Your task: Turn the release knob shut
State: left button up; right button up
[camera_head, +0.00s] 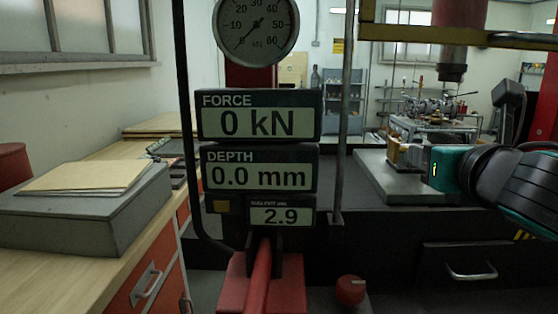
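A round red knob (350,290), which looks like the release knob, sits low near the bottom edge, right of the red pump body (238,285). Its pointer or marking is too small to read. My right arm comes in from the right, with a teal and black wrist. Its gripper (402,153) points left, well above the knob and to its right, apart from it. The fingers are small and merge with the background, so I cannot tell whether they are open. My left gripper is not in view.
A display panel (259,165) reads 0 kN, 0.0 mm and 2.9 below a dial gauge (256,25). A red lever (260,275) rises in front. A wooden bench (60,275) with a grey box (90,215) stands left. A thin upright post (345,120) stands right of the panel.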

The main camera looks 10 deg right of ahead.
aim_at(350, 289)
jog(key=k+j, duration=0.15)
jog(key=k, duration=0.35)
jog(key=k+j, duration=0.2)
jog(key=k, duration=0.25)
